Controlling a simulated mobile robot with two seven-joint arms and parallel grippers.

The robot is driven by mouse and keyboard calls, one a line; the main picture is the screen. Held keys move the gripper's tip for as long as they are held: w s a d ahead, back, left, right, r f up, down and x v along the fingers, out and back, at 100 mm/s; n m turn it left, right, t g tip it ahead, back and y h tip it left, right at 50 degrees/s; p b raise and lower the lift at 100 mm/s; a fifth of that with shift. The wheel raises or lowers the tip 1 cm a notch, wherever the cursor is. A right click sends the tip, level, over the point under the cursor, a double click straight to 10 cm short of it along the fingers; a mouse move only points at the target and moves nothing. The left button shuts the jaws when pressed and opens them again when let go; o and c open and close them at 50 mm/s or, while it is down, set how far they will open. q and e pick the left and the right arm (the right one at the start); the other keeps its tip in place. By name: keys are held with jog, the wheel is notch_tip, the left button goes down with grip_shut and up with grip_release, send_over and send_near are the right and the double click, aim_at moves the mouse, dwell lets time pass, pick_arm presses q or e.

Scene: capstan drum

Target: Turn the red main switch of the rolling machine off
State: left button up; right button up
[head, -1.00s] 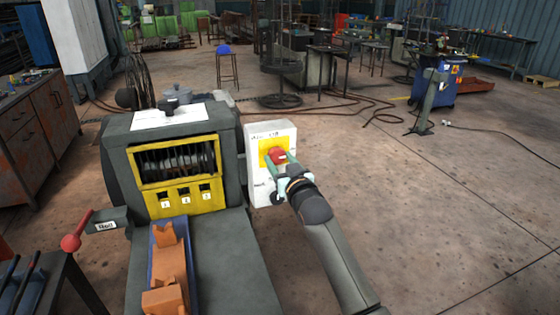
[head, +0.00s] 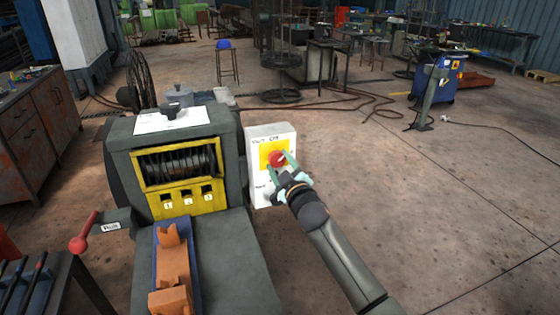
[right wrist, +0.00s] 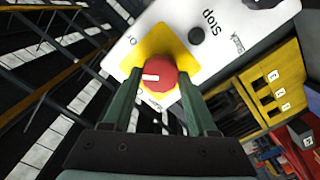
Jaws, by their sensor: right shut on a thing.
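The red main switch (head: 276,158) is a round knob on a yellow plate (head: 265,149). The plate is on a white control box at the right side of the rolling machine (head: 180,130). My right gripper (head: 280,163) has its fingers on either side of the knob and is shut on it. In the right wrist view the red knob (right wrist: 158,72) sits between the two green fingers (right wrist: 157,95). Its white mark points to the left of that picture. The small plate markings are partly hidden by the fingers. My left gripper is not in view.
A dark button (right wrist: 196,35) sits beside the word Stop on the white box (right wrist: 225,40). A red-knobbed lever (head: 80,243) sticks out at the machine's left. An orange piece (head: 172,265) lies in a blue tray in front. The floor right of the box is open.

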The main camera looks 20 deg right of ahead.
jog(key=n, duration=0.4)
jog(key=shift+n+p, duration=0.8)
jog(key=shift+n, duration=2.1)
jog(key=o, duration=1.4)
jog(key=s, duration=1.2)
jog(key=shift+s+d, duration=0.2)
jog(key=shift+s, duration=0.05)
